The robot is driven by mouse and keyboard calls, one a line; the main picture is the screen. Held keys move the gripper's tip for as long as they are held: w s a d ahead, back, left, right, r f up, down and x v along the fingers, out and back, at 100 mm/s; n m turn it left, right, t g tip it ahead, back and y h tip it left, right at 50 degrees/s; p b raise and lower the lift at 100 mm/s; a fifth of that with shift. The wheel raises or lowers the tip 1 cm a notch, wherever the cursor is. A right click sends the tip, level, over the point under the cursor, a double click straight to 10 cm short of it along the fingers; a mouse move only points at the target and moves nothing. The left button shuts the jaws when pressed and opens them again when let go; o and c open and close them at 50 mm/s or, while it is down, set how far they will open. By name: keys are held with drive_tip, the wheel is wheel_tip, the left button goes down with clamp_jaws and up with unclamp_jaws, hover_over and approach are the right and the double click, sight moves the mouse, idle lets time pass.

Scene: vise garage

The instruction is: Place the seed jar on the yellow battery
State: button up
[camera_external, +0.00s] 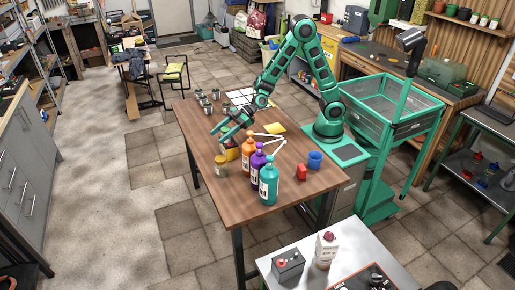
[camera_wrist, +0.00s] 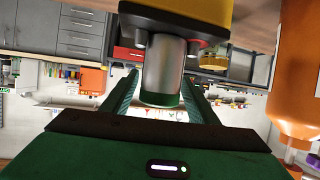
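The yellow battery (camera_external: 232,154), with a dark top, stands on the wooden table under my gripper (camera_external: 224,130). In the wrist view, which shows the scene upside down, the battery (camera_wrist: 205,12) fills the top edge with its terminals. A grey cylinder with a green end, seemingly the seed jar (camera_wrist: 163,70), is between my fingers (camera_wrist: 163,88). Its far end meets the battery's dark top in the picture; I cannot tell whether they touch. The fingers flank it closely, but firm contact is not clear. The jar is not distinguishable in the external view.
Orange (camera_external: 248,153), purple (camera_external: 257,163) and teal (camera_external: 268,184) bottles stand right beside the battery. A small jar with a golden lid (camera_external: 220,165) stands in front. Several grey cans (camera_external: 205,98) are at the table's back left. A blue cup (camera_external: 315,159) and red object (camera_external: 302,172) stand right.

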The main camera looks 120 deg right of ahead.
drive_tip(key=shift+r, duration=0.1)
drive_tip(key=shift+r, duration=0.25)
drive_tip(key=v, duration=1.2)
drive_tip(key=shift+r, duration=0.3)
drive_tip(key=s+d+f+m+g+h, duration=0.1)
drive_tip(key=s+m+g, duration=0.3)
drive_tip(key=s, duration=1.3)
drive_tip(key=s+d+f+m+g+h, duration=0.1)
drive_tip(key=s+d+m+g, duration=0.3)
drive_tip(key=s+g, duration=0.5)
drive_tip(key=s+f, duration=0.1)
drive_tip(key=s, duration=0.8)
drive_tip(key=shift+m, duration=0.3)
